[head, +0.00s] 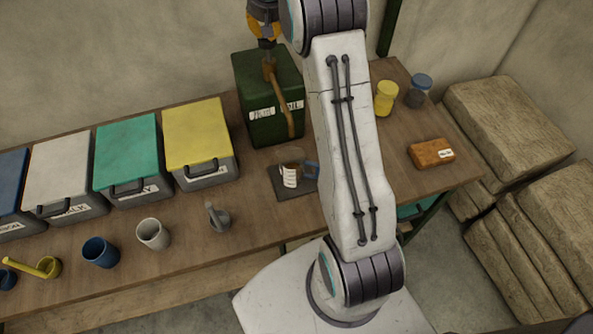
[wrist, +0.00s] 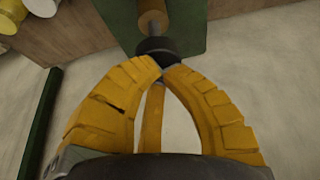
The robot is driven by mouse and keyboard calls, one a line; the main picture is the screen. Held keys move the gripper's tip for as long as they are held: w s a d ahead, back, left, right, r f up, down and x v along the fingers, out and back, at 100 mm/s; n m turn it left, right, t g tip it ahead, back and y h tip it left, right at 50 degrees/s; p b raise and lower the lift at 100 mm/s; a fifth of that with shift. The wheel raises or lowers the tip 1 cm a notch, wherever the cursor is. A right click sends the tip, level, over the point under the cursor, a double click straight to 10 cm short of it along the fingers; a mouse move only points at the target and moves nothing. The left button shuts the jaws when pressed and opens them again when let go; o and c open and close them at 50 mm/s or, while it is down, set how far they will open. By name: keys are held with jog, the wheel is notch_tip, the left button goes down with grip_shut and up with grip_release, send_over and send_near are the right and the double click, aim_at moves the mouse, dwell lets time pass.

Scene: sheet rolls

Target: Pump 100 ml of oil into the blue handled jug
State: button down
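The green oil can (head: 262,84) stands at the back of the bench, with a brass spout (head: 289,118) coming down its front. In the wrist view its pump has a brass rod (wrist: 153,22) and a black knob (wrist: 155,46). My gripper (head: 266,40) is above the can. In the wrist view my yellow fingers (wrist: 162,66) are closed together with their tips at the knob; I cannot tell whether they pinch it or only touch it. The jug with a blue handle (head: 312,170) stands below the spout on a dark pad (head: 292,192). A white scale label faces forward; its oil level is unclear.
Lidded bins, including yellow (head: 198,134) and green (head: 127,158), line the left back. Jars (head: 386,98) and a brown block (head: 431,153) are at right. Sacks (head: 512,125) lie beyond the bench.

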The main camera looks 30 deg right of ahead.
aim_at(268, 41)
jog(key=shift+s+f+b, duration=0.1)
jog(key=shift+f+b, duration=1.4)
jog(key=shift+f, duration=0.6)
jog(key=shift+r, duration=0.15)
jog(key=shift+r+p, duration=2.1)
jog(key=shift+r, duration=0.1)
jog(key=shift+r+p, duration=0.3)
jog(key=shift+r, duration=0.55)
jog(key=shift+r, duration=0.1)
notch_tip(268, 41, up, 6)
jog(key=shift+f, duration=0.1)
